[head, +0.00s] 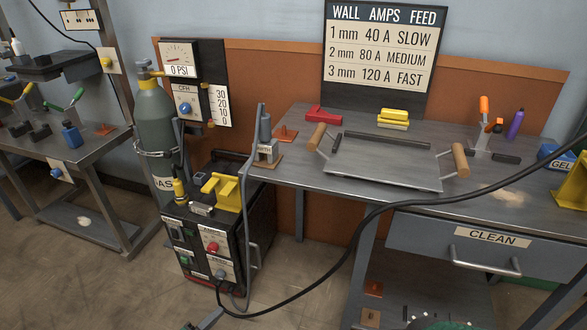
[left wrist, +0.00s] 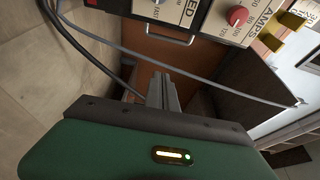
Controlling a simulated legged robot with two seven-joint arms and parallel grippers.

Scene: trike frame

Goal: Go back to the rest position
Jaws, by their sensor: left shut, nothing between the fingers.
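My left gripper (head: 210,318) shows as narrow grey fingers at the bottom edge of the head view, in front of the welder cart's base. In the left wrist view its fingers (left wrist: 163,92) are together and empty, in front of the green housing. The fingers are apart from the bench tools and hold nothing. A green and dark part, likely of my right gripper (head: 440,322), is cut off at the bottom edge; its fingers cannot be made out.
The welder cart (head: 213,248) stands near my left gripper, with a black cable looping towards the right. A gas cylinder (head: 157,120) stands behind it. The workbench (head: 285,172) holds a tray (head: 385,178) with wooden handles. Open floor (head: 110,285) lies left of the cart.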

